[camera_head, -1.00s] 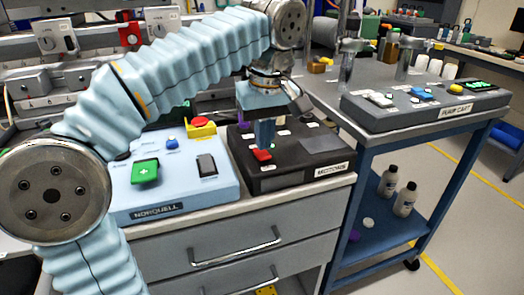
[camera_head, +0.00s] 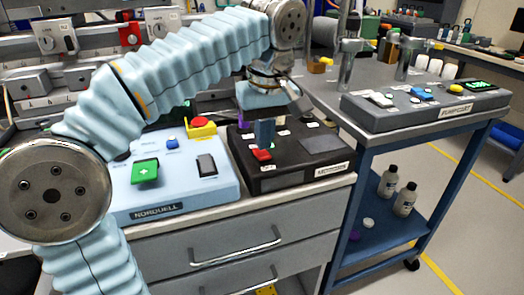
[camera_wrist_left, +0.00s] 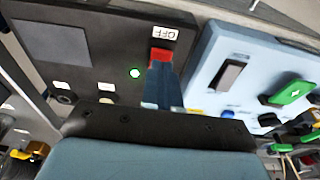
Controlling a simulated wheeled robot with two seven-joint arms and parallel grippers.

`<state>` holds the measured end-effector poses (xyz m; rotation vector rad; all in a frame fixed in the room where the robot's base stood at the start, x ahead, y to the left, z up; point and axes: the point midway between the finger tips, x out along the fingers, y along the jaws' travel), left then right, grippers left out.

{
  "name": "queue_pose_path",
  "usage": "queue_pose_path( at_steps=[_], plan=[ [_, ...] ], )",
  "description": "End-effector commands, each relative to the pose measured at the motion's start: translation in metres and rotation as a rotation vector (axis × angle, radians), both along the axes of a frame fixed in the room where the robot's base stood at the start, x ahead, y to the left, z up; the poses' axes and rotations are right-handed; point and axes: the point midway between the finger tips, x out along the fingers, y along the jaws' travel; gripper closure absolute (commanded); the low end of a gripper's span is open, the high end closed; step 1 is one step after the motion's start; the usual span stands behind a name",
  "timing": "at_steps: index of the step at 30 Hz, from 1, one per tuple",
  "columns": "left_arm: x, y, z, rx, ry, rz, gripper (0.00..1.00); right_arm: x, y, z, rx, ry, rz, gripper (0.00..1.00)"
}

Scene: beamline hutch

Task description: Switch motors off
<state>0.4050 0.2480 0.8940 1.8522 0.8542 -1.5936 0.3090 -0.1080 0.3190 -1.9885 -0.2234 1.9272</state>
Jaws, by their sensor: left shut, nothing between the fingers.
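The black motors box (camera_head: 292,176) sits on the drawer cabinet in the head view, with a label on its front edge. A red switch (camera_head: 262,155) is on its top near the front left. My left gripper (camera_head: 264,146) is shut and points down at the red switch; its tip is at or just above it. In the left wrist view the fingertips (camera_wrist_left: 160,68) overlap the lower part of the red switch (camera_wrist_left: 161,55), beside an "OFF" label (camera_wrist_left: 164,33). A small lit spot (camera_wrist_left: 135,73) shows on the box. I cannot tell whether the switch is pressed. My right gripper is not seen.
A light-blue panel (camera_head: 180,198) with a green switch (camera_head: 145,171) and a red button on yellow (camera_head: 201,124) stands just left of the box. A blue cart (camera_head: 350,185) with a grey pump panel (camera_head: 425,116) stands at the right.

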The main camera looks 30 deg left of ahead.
Motion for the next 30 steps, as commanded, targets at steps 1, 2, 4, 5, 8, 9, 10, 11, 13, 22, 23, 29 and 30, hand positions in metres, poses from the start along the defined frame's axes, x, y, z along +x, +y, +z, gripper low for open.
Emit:
queue_pose_path(
  at_steps=[1, 2, 4, 5, 8, 9, 10, 11, 13, 22, 23, 29, 30],
  plan=[
    [0.0, 0.0, 0.0, 0.0, 0.0, 0.0, 1.0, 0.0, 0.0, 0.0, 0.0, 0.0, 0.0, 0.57],
    [0.0, 0.0, 0.0, 0.0, 0.0, 0.0, 1.0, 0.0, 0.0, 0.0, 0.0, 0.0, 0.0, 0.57],
    [0.0, 0.0, 0.0, 0.0, 0.0, 0.0, 1.0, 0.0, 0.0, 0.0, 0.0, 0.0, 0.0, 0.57],
    [0.0, 0.0, 0.0, 0.0, 0.0, 0.0, 1.0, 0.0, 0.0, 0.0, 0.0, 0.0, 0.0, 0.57],
    [0.0, 0.0, -0.001, 0.0, 0.0, 0.0, 1.0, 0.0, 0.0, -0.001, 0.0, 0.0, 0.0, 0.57],
    [0.0, 0.0, -0.001, 0.0, 0.0, 0.0, 1.0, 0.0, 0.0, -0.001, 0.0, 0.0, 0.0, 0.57],
    [0.0, 0.0, -0.002, 0.0, 0.0, 0.0, 1.0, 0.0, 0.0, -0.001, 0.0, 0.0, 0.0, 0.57],
    [0.0, 0.0, -0.002, 0.0, 0.0, 0.0, 1.0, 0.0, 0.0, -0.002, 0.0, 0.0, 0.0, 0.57],
    [0.0, 0.0, -0.003, 0.0, 0.0, 0.0, 1.0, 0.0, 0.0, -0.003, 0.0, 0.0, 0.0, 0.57],
    [0.0, 0.0, -0.008, 0.0, 0.0, 0.0, 1.0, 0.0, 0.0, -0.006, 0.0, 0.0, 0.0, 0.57],
    [0.0, 0.0, -0.008, 0.0, 0.0, 0.0, 1.0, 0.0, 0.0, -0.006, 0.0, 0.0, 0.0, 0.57],
    [0.0, 0.0, -0.012, 0.0, 0.0, 0.0, 1.0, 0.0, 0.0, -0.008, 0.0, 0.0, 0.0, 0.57],
    [0.0, 0.0, -0.012, 0.0, 0.0, 0.0, 1.0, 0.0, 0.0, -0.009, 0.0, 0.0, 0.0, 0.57]
  ],
)
